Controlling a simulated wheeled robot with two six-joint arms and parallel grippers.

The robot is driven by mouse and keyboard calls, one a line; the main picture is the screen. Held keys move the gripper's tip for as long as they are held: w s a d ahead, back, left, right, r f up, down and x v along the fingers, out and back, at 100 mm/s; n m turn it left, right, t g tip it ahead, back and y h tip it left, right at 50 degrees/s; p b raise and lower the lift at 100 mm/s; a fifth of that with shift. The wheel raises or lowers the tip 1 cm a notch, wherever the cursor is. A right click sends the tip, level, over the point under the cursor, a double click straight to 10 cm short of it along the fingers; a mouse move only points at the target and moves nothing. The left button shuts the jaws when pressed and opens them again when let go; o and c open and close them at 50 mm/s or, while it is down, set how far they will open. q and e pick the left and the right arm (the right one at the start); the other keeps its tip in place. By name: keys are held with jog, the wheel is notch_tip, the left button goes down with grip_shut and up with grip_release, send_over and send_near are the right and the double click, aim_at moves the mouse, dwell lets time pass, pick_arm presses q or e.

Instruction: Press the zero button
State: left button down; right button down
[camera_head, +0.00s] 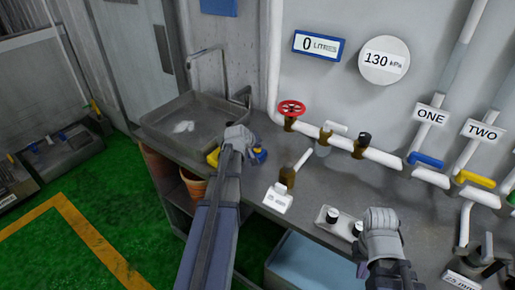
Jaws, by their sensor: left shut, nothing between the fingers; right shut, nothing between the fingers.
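A small light plate (325,220) lies on the grey bench and carries two dark round knobs or buttons, one at its left (332,216) and one at its right (357,229). No label on them is readable, so I cannot tell which is the zero button. My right gripper (380,218) is shut and empty, just right of the right-hand one; I cannot tell whether it touches. My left gripper (238,135) is shut and empty over the bench near the sink. A blue-framed display (318,46) on the wall reads 0 litres.
A round gauge (384,60) reads 130 kPa. White pipes with a red valve wheel (291,108), a blue handle (426,160) and a yellow handle (475,180) run behind the bench. A sink (190,122) is at left. A white-tagged spout (278,198) stands between my grippers.

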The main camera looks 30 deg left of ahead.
aim_at(257, 150)
pick_arm(q)
jog(key=shift+r, duration=0.1)
jog(key=shift+r+p, duration=0.9)
jog(key=shift+p, duration=0.05)
notch_tip(257, 150, up, 5)
jog(key=p, duration=0.5)
dwell(0.5)
